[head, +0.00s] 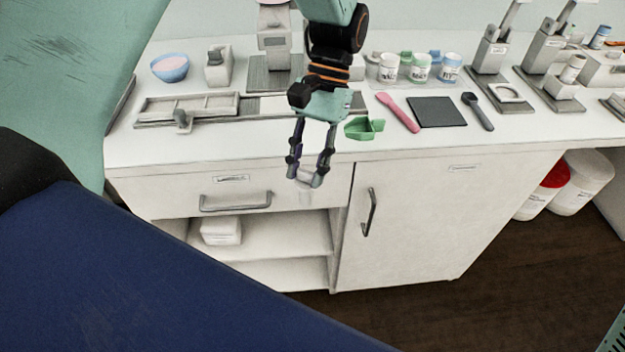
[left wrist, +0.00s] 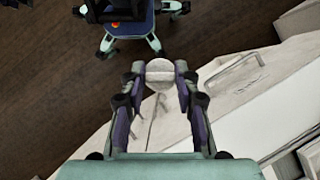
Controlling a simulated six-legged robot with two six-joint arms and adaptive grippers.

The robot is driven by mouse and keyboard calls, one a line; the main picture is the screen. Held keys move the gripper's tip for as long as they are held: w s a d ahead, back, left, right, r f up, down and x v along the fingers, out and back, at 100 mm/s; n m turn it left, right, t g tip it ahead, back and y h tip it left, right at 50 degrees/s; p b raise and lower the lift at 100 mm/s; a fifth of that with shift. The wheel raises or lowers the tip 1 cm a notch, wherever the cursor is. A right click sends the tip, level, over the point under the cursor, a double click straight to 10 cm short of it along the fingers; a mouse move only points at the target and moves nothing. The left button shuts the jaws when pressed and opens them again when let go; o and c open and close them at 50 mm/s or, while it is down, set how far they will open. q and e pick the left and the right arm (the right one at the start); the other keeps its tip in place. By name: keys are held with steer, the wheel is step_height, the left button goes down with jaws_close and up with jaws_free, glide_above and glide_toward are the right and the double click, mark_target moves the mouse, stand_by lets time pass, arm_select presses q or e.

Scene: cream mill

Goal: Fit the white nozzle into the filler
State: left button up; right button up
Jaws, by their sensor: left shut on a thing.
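My left gripper (head: 305,182) hangs fingers-down in front of the counter's front edge, over the drawer front. It is shut on the small white nozzle (head: 306,193), which pokes out below the fingertips. In the left wrist view the nozzle (left wrist: 160,70) shows as a pale rounded piece between the two fingertips (left wrist: 160,76). A pale machine (head: 274,28) on a grey ribbed base stands at the back of the counter, behind my left arm; it may be the filler, but its top is cut off. My right gripper is not in view.
On the counter (head: 230,150) are a blue bowl (head: 171,68), a long grey fixture (head: 185,108), a green scoop (head: 364,128), a pink spatula (head: 398,112), a dark mat (head: 437,112) and several jars. The counter's front strip is clear. An open shelf (head: 270,240) lies below.

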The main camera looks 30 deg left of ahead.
arm_select(q)
steer(key=w+a+r+m+t+y+p, duration=0.1)
steer(key=w+a+r+m+t+p, duration=0.2)
steer(key=r+m+p, duration=0.2)
steer(key=w+a+r+m+t+y+p, duration=0.1)
steer(key=w+a+r+m+t+p, duration=0.2)
steer(key=r+m, duration=0.9)
steer(key=w+a+r+m+t+y+p, duration=0.1)
steer(key=w+a+r+m+t+p, duration=0.2)
steer(key=m, duration=1)
step_height(320, 180, up, 6)
steer(key=a+t+p, duration=0.2)
steer(key=p, duration=0.3)
